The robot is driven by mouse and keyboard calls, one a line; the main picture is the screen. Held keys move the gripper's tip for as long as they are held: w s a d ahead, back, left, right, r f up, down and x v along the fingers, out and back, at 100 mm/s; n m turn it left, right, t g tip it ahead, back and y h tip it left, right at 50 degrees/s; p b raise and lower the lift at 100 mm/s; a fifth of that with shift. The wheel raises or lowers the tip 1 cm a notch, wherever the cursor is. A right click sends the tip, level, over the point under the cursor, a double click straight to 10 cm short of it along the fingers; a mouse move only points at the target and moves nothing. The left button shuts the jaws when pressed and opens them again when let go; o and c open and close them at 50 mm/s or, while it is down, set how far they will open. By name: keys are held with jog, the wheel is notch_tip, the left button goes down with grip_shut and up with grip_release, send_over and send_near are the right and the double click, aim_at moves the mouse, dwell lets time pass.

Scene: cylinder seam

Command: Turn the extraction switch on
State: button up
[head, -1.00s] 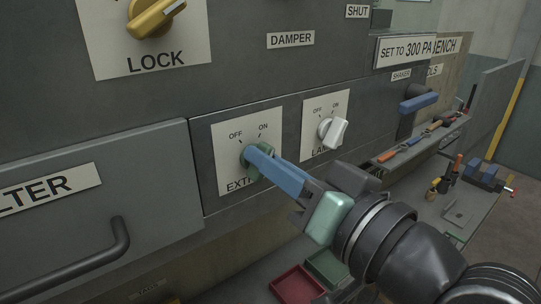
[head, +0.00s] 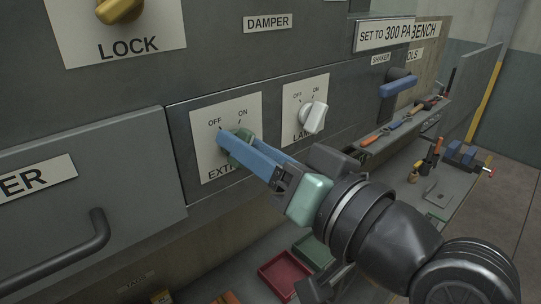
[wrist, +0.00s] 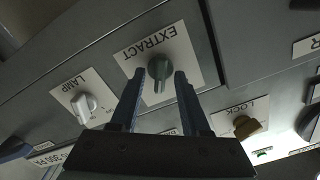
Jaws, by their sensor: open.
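The extraction switch is a dark green knob (head: 243,150) on a white plate (head: 203,162) marked OFF and ON, with its lower label partly hidden by my gripper. My gripper (head: 235,147) has blue fingers that reach the knob. In the wrist view, which shows the panel upside down, the green knob (wrist: 158,68) sits between the two open fingertips (wrist: 160,76), one on each side. Small gaps show there, so I see no firm grip. My fingers cover part of the dial, and I cannot tell which mark the knob points to.
A white lamp knob (head: 314,117) is close to the right of my gripper. A yellow lock knob (head: 120,9) is above left. A drawer handle (head: 75,245) sticks out at lower left. Red (head: 284,272) and green (head: 314,249) trays lie below.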

jog(key=b+v, duration=0.5)
jog(key=v, duration=0.8)
